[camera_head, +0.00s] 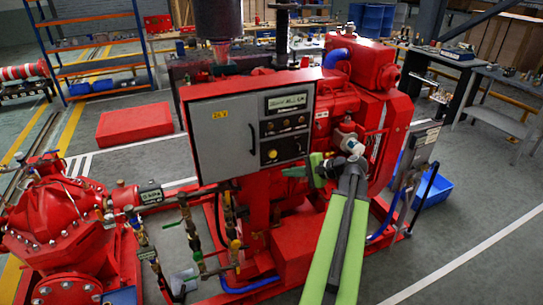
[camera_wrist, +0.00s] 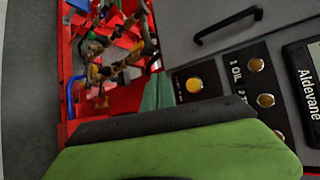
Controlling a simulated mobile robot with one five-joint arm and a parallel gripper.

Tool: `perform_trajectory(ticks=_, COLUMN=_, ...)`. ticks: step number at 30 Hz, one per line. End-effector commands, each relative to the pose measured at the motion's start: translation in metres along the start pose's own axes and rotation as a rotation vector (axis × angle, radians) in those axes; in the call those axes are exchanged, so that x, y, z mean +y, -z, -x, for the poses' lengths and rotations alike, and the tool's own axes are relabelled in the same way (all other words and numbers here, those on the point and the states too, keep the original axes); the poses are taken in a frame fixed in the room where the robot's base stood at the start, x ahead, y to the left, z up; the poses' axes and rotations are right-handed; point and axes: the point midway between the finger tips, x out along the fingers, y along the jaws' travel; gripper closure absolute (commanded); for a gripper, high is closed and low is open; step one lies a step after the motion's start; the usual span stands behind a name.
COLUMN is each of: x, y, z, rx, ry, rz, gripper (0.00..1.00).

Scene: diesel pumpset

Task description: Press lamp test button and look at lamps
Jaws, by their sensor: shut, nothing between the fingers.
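The grey control panel (camera_head: 222,130) in a red frame faces me on the red pumpset. A yellow round button (camera_head: 272,153) sits low on its black plate; it also shows in the wrist view (camera_wrist: 194,85). My green gripper (camera_head: 293,172) is shut and empty, below and right of the yellow button in the head view. In the wrist view its green tip (camera_wrist: 157,92) shows just left of the button, apart from it in the picture.
A black door handle (camera_head: 252,137) stands out from the panel. Pipes and valves (camera_head: 190,225) hang below it on the left. A red pump (camera_head: 55,235) stands at lower left. A blue bin (camera_head: 432,190) lies on the floor at right. Open floor shows at far right.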

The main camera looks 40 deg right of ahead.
Motion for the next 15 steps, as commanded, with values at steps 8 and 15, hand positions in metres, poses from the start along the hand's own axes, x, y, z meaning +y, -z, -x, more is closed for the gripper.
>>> perform_trajectory(ticks=8, x=-0.004, y=0.005, z=-0.006, rx=-0.001, ry=-0.002, rz=0.001, gripper=1.00)
perform_trajectory(ticks=15, x=-0.019, y=0.021, z=-0.026, rx=-0.001, ry=-0.003, rz=0.001, gripper=1.00)
